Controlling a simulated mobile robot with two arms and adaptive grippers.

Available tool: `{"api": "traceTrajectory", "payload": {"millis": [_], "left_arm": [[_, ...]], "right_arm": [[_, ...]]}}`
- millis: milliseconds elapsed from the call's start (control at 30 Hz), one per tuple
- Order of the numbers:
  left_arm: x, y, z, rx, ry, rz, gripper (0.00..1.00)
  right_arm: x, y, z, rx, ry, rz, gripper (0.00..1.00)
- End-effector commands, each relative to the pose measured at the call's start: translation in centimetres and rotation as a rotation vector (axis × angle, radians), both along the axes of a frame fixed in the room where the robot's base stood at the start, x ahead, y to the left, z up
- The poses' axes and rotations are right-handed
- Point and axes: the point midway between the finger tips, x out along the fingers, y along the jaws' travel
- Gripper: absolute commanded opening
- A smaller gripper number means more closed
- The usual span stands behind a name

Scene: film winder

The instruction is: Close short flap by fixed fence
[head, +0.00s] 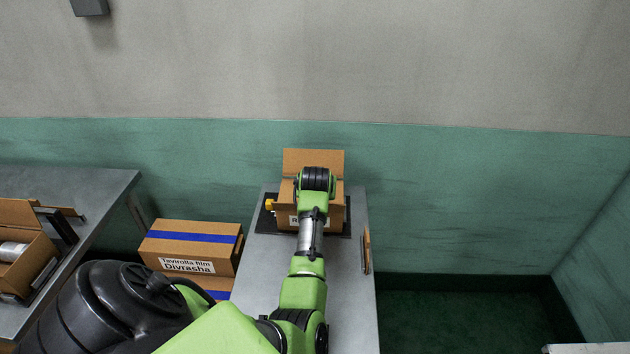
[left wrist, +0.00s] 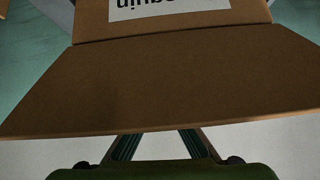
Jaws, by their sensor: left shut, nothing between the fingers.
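An open cardboard box (head: 285,217) sits in a dark frame on the narrow grey table. Its back flap (head: 313,160) stands raised. My left arm reaches over the box from the front, and its wrist covers much of the opening. In the left wrist view a wide brown flap (left wrist: 165,80) crosses the picture, with a white printed label (left wrist: 165,8) on the cardboard beyond it. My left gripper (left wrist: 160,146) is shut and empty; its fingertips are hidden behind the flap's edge. I cannot tell whether they touch it. The fixed fence is not clearly distinguishable.
A yellow knob (head: 269,204) is at the frame's left side. A brown upright piece (head: 366,250) is at the table's right edge. Closed boxes with blue tape (head: 192,237) are stacked left of the table. Another table (head: 75,185) with an open box stands farther left.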

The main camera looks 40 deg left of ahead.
Motion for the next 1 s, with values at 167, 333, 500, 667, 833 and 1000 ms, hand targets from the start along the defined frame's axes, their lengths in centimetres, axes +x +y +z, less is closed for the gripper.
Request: {"api": "traceTrajectory", "payload": {"millis": [167, 333, 500, 667, 833, 1000], "left_arm": [[0.1, 0.1, -0.4, -0.04, -0.032, -0.001, 0.0], [0.1, 0.1, -0.7, -0.057, -0.045, -0.001, 0.0], [0.1, 0.1, -0.7, -0.055, -0.045, -0.001, 0.0], [0.2, 0.0, -0.6, -0.055, -0.045, -0.001, 0.0], [0.6, -0.5, -0.6, -0.055, -0.045, -0.001, 0.0], [1.1, -1.0, -0.6, -0.055, -0.045, -0.001, 0.0]], "right_arm": [[0.8, -0.3, 0.4, -0.003, -0.01, 0.001, 0.0], [1.9, -0.5, 0.6, -0.005, -0.026, 0.002, 0.0], [1.9, -0.5, 0.6, -0.005, -0.027, 0.002, 0.0], [1.9, -0.5, 0.6, -0.005, -0.027, 0.002, 0.0], [1.7, -0.5, 0.8, -0.004, -0.023, 0.002, 0.0], [1.4, -0.5, 1.0, -0.005, -0.02, 0.002, 0.0]]}}
